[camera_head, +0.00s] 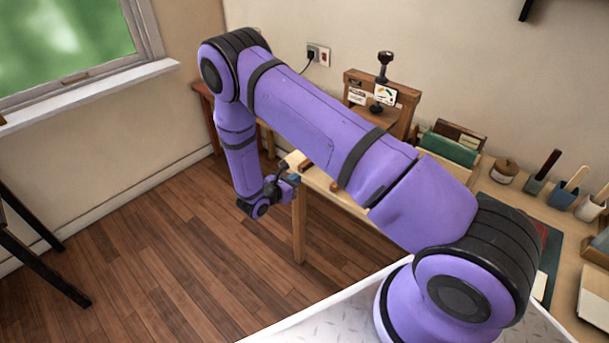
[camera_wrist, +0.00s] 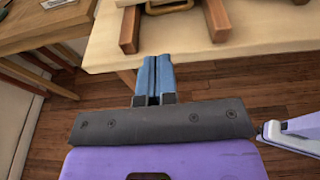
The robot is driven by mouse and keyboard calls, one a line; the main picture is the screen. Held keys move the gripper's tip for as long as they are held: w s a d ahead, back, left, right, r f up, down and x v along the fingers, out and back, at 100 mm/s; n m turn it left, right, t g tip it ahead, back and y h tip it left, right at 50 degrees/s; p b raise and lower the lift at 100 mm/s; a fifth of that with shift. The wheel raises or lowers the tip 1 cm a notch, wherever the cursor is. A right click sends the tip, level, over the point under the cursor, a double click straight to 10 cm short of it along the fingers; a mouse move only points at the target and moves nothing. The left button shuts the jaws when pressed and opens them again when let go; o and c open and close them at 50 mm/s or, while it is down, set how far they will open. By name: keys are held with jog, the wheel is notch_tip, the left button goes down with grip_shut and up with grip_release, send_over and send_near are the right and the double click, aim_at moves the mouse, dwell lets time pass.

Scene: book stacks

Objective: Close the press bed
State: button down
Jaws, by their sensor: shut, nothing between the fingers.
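In the wrist view, a pale board, which looks like the press bed (camera_wrist: 105,5), shows at the top edge with a brass handle (camera_wrist: 170,7) on its front. Two brown wooden rails (camera_wrist: 130,30) stick out beneath it on the bench top. My gripper (camera_wrist: 154,60) has its blue fingers shut together and empty, just off the bench's front edge and apart from the handle. In the head view, my gripper (camera_head: 292,182) is beside the bench's left end. A wooden frame with a black knob, probably the press (camera_head: 401,121), stands at the back; my arm hides much of what lies before it.
The bench (camera_head: 299,230) has a leg close to my gripper. A green box (camera_head: 449,148), a lidded jar (camera_head: 504,171) and brush cups (camera_head: 563,194) stand along its right side. Another wooden table (camera_wrist: 50,22) is at the wrist view's left. Open wooden floor (camera_head: 170,250) lies left.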

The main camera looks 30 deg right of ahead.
jog(key=x, duration=0.7)
jog(key=s+x, duration=0.1)
jog(key=x, duration=0.3)
jog(key=shift+d, duration=0.55)
jog(key=r+x, duration=0.1)
jog(key=x, duration=0.4)
jog(key=r+x, duration=0.1)
jog(key=x, duration=0.5)
jog(key=d+r+x, duration=0.1)
jog(key=x, duration=0.4)
jog(key=shift+w+d+r, duration=0.1)
jog(key=shift+d+r, duration=0.05)
jog(key=shift+r, duration=0.1)
jog(key=shift+w+d+r, duration=0.2)
jog(key=shift+d, duration=0.25)
